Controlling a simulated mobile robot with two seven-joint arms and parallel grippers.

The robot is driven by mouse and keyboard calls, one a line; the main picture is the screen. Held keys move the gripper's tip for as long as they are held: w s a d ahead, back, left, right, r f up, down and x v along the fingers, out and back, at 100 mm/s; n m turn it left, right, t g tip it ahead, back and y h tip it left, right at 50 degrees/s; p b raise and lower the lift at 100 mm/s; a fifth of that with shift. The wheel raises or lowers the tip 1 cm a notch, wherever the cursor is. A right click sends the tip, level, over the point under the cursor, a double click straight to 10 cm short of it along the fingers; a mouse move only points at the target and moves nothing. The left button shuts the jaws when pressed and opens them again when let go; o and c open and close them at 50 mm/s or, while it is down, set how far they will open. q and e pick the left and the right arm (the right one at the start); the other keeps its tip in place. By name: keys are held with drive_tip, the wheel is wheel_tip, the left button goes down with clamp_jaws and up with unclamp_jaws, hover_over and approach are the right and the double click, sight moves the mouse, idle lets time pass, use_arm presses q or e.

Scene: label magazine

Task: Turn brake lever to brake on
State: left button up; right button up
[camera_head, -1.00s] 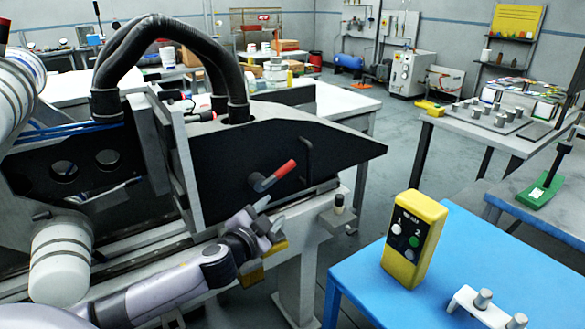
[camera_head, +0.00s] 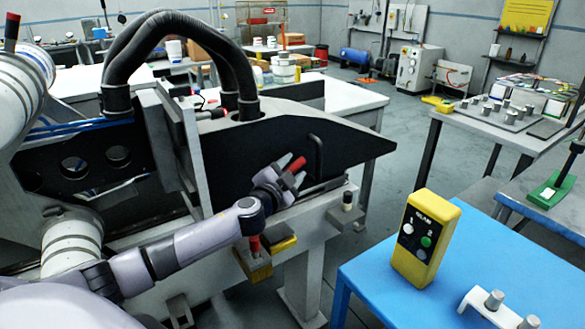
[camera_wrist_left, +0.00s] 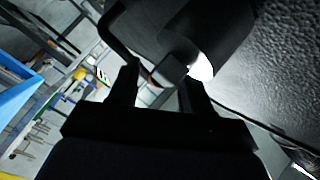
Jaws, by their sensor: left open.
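The brake lever has a red handle (camera_head: 297,163) on the black side plate of the machine (camera_head: 235,160). In the head view only part of the red shows; my gripper hides the rest and the pivot. My left gripper (camera_head: 294,167) is at the lever, its open fingers on either side of the red handle. I cannot tell whether they touch it. My right gripper is not in view.
A black curved handle (camera_head: 316,155) stands on the plate just right of my gripper. A blue table (camera_head: 370,275) with a yellow button box (camera_head: 425,240) is at the lower right.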

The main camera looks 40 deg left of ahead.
use_arm(q)
drive_tip(key=shift+w, duration=0.4)
clamp_jaws()
